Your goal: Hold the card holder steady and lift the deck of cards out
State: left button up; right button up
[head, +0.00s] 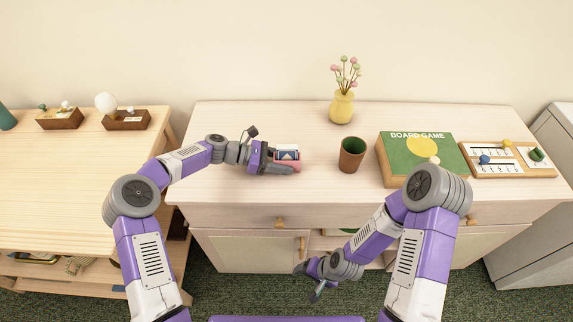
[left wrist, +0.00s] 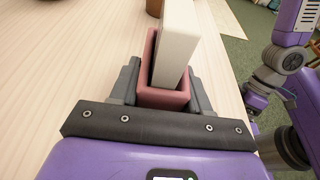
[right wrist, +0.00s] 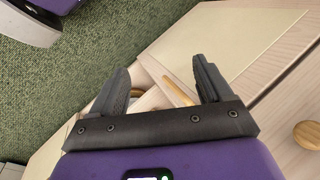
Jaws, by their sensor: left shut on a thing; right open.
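The pink-red card holder (head: 290,166) stands on the cabinet top, left of the middle. My left gripper (head: 280,161) is shut on the holder. In the left wrist view its fingers press both sides of the holder (left wrist: 163,98), and the pale deck (left wrist: 175,45) rises between them. My right gripper (head: 317,279) is low in front of the cabinet, apart from the holder. In the right wrist view it is open and empty (right wrist: 165,85).
A dark green cup with a brown outside (head: 351,160) stands right of the holder. A yellow vase (head: 341,108) with flowers is behind. A board game box (head: 400,150) and a game tray (head: 510,168) lie at the right. The cabinet's front edge lies between my right gripper and the top.

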jog(key=w+a+r+m+t+y, duration=0.2)
jog(key=w+a+r+m+t, duration=0.3)
jog(key=a+r+m, duration=0.65)
jog(key=w+a+r+m+t+y, duration=0.1)
jog(key=w+a+r+m+t, duration=0.2)
jog(key=w+a+r+m, duration=0.8)
jog(key=m+t+h, duration=0.4)
jog(key=m+h, duration=0.3)
jog(key=m, duration=0.2)
send_near(287, 151)
jog(key=shift+h, duration=0.3)
jog(key=x, duration=1.3)
jog(key=shift+a, duration=0.2)
